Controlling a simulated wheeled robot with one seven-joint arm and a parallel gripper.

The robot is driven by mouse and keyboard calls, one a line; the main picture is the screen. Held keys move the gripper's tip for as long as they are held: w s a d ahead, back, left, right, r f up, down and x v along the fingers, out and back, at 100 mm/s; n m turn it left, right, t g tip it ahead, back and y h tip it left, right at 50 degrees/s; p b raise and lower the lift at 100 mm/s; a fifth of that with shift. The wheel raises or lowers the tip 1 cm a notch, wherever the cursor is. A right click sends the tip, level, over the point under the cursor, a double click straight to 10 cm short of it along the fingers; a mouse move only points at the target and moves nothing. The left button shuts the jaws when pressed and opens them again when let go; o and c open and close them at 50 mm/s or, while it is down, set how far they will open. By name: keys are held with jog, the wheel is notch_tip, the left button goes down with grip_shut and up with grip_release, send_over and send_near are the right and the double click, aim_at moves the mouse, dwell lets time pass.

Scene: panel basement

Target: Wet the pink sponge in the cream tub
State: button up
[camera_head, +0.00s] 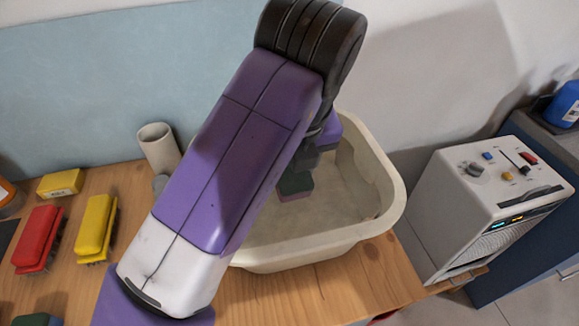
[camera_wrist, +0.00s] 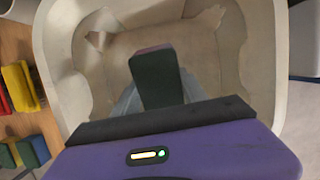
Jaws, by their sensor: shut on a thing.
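The cream tub (camera_head: 262,255) stands on the wooden bench, and its rim (camera_wrist: 50,65) fills most of the wrist view. The pink sponge (camera_head: 296,194) has a dark green face, which is turned to the wrist camera (camera_wrist: 157,80), with a pink edge at the far end. My gripper (camera_head: 299,174) is shut on the sponge and holds it within the tub's outline. I cannot tell whether the sponge touches water or the tub floor. My arm hides the tub's left side in the head view.
A red brush (camera_head: 39,238), a yellow brush (camera_head: 96,228) and a yellow block (camera_head: 60,184) lie on the bench (camera_head: 275,300) at left. A beige cylinder (camera_head: 158,147) stands behind my arm. A white control box (camera_head: 480,210) is right of the tub, near a blue bottle (camera_head: 564,104).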

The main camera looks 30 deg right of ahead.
jog(key=shift+r+p, duration=3.6)
jog(key=shift+r, duration=1.2)
notch_tip(320, 180, up, 4)
jog(key=p, duration=0.3)
